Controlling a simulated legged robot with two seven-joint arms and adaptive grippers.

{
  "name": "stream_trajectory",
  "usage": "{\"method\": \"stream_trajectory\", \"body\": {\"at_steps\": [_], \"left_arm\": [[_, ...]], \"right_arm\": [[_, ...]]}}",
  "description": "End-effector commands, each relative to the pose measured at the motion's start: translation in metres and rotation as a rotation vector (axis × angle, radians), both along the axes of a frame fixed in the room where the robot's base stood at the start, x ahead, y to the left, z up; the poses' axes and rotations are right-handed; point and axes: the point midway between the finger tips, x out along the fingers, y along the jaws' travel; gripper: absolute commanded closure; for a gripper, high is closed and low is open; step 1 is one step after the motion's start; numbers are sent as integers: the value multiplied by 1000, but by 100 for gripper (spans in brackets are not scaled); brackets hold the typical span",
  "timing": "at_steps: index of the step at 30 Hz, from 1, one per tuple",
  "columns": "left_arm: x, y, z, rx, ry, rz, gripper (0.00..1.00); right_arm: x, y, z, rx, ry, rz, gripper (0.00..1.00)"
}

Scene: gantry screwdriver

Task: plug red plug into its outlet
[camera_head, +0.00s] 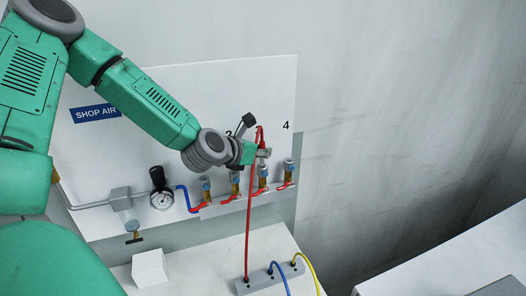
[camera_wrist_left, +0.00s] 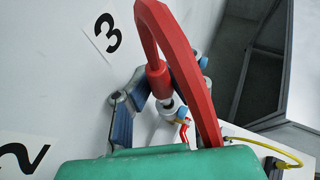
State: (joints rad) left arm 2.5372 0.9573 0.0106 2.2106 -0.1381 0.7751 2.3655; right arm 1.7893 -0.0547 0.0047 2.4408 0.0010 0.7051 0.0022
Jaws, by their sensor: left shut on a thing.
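My left gripper (camera_head: 262,153) is shut on the red plug (camera_wrist_left: 157,78), in front of the wall panel above the third outlet from the left (camera_head: 263,171). The red hose arcs up from the plug and hangs down to the grey block below. In the left wrist view the plug sits between my fingers (camera_wrist_left: 150,95), its metal tip (camera_wrist_left: 166,102) pointing toward an outlet with a red lever (camera_wrist_left: 184,130). The tip looks very close to the outlet; I cannot tell whether they touch. My right gripper is not in view.
Other outlets (camera_head: 205,184) with red levers line the panel's lower edge on both sides. A gauge (camera_head: 161,199) is at left. Below, a grey block (camera_head: 270,278) carries red, blue and yellow hoses beside a white box (camera_head: 150,267). A white surface (camera_head: 460,255) stands at lower right.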

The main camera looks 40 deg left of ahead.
Motion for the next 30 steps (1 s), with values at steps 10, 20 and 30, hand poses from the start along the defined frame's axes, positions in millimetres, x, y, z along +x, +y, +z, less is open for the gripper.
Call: {"method": "stream_trajectory", "body": {"at_steps": [10,20,30], "left_arm": [[0,0,0,1,0,0,100],[0,0,-10,1,-1,-1,100],[0,0,-19,1,-1,-1,100]], "right_arm": [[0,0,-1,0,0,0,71],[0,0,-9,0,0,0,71],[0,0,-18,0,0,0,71]]}}
